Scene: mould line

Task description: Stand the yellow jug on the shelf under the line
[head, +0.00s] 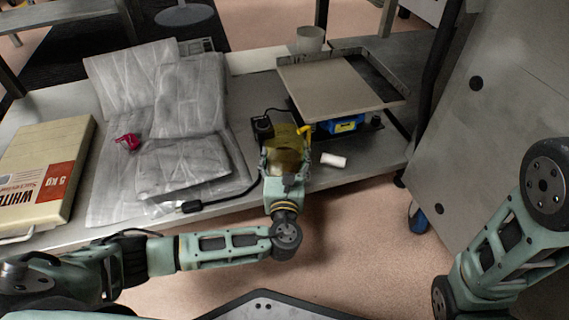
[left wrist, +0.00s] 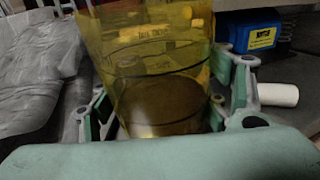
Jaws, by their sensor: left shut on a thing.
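The yellow jug (head: 288,150) is see-through, with dark rings around it.
A white cylinder (head: 333,160) lies just right of the jug.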

